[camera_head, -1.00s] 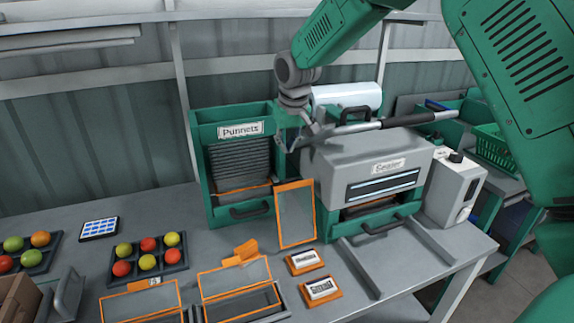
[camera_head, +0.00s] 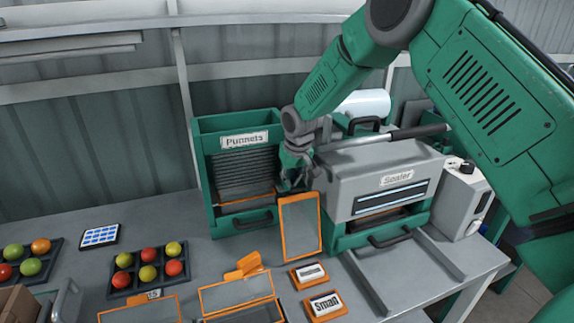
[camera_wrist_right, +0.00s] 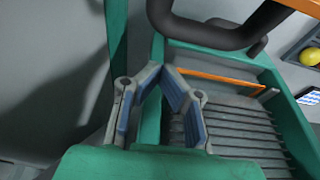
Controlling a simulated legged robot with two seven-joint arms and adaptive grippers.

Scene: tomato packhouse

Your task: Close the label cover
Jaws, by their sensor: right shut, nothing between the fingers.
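Three orange-framed clear panels show in the head view; I cannot tell for sure which is the label cover. One panel (camera_head: 300,226) stands nearly upright between the punnet dispenser and the sealer. Another (camera_head: 236,292), with an orange tab, is tilted open at the front of the bench. A third (camera_head: 140,311) is beside it, cut by the frame's bottom edge. My right gripper (camera_head: 293,184) is low behind the upright panel's top edge, close to the dispenser; contact cannot be told. In the wrist view its fingers (camera_wrist_right: 160,72) meet at the tips, empty. My left gripper is out of view.
The green punnet dispenser (camera_head: 204,162) is left of the gripper, and the grey sealer (camera_head: 345,180) is right. Two orange-rimmed label blocks, one (camera_head: 309,275) behind the other (camera_head: 325,305), lie in front. Trays of fruit (camera_head: 122,279) and a tablet (camera_head: 100,236) are left.

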